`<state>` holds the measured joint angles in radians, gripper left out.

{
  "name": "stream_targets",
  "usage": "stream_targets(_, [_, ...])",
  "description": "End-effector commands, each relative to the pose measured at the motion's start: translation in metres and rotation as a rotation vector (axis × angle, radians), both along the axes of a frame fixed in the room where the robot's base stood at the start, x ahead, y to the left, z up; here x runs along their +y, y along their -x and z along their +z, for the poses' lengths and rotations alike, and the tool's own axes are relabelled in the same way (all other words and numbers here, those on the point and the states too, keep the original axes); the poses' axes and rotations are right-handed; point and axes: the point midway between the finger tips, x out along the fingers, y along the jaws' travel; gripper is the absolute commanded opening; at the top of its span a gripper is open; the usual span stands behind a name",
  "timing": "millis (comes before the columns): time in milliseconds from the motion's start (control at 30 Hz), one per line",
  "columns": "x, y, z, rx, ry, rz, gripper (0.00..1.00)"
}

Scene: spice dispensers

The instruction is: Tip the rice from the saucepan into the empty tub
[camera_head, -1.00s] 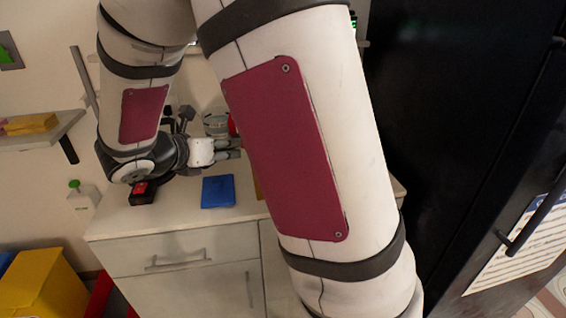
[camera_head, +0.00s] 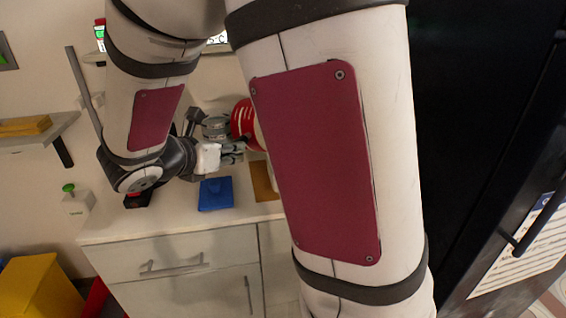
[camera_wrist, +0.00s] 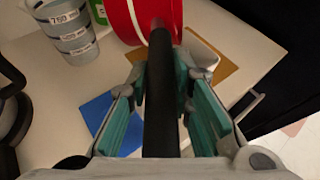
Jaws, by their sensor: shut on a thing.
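My gripper (camera_wrist: 165,85) is shut on the black handle (camera_wrist: 162,120) of the red saucepan (camera_wrist: 128,18), which has a white stripe. In the head view, the saucepan (camera_head: 242,122) is partly behind my arm, just beyond my gripper (camera_head: 236,153). Its inside and any rice are hidden. In the wrist view, a whitish container (camera_wrist: 203,48) sits beside and partly behind the saucepan; I cannot tell whether it is the tub or what it holds. A grey tub with number bands (camera_wrist: 70,35) stands left of the saucepan; its inside is not clear.
A blue flat thing (camera_head: 215,193) and an ochre board (camera_head: 263,182) lie on the white counter (camera_head: 150,220). A green-topped white bottle (camera_head: 76,202) stands at the left. A black cabinet (camera_head: 475,120) closes off the right. My arm hides much of the counter.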

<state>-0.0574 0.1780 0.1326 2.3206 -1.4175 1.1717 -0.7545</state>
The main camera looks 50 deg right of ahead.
Motion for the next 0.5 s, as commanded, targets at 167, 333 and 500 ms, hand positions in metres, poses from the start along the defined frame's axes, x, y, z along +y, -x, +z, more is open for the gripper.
stream_targets(167, [-0.0009,0.003,0.0015,-0.026,-0.002,0.001,0.0])
stream_targets(333, [-0.0015,0.0064,0.0026,-0.05,-0.007,0.001,0.0])
stream_targets(500, [-0.0023,0.0095,0.0025,-0.073,-0.011,0.002,0.0])
